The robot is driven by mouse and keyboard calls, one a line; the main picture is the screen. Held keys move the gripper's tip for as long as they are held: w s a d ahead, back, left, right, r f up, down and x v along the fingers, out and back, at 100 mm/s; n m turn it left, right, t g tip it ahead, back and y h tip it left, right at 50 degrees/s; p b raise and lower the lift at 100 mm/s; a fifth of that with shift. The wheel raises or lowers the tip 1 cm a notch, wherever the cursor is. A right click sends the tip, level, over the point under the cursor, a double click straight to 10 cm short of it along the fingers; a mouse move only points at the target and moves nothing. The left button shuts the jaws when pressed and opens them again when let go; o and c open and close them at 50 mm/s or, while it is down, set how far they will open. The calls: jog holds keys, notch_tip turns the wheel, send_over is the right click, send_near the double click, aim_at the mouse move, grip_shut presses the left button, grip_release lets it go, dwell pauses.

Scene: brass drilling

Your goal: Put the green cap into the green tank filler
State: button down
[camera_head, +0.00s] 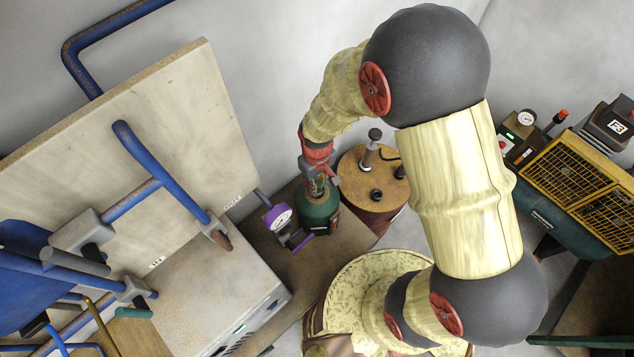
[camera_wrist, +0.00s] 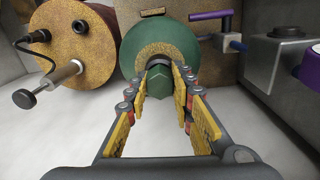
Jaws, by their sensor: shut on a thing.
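The green cap (camera_wrist: 160,84) shows in the wrist view as a faceted green piece between the fingertips of my gripper (camera_wrist: 162,75). My gripper is shut on it. Right behind it is the green tank (camera_wrist: 131,60) with a speckled gold ring (camera_wrist: 180,49) on its end. A grey rim shows just around the cap's far end; whether the cap is inside the filler or only in front of it, I cannot tell. In the head view my gripper (camera_head: 317,182) is right above the green tank (camera_head: 322,218), and the cap is hard to make out there.
A rusty brown drum (camera_wrist: 85,45) with a plunger-like knob (camera_wrist: 50,84) stands left of the tank in the wrist view. A purple-handled valve (camera_wrist: 212,15) is to its right. In the head view a purple gauge (camera_head: 279,217) and a large board (camera_head: 140,150) stand left.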

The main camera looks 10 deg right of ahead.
jog(key=c, duration=1.5)
grip_release()
jog(key=shift+o, duration=0.8)
jog(key=o, duration=0.4)
jog(key=shift+c, duration=0.2)
jog(key=shift+o, duration=0.4)
jog(key=shift+r+p, duration=2.25)
jog(key=shift+r, duration=1.25)
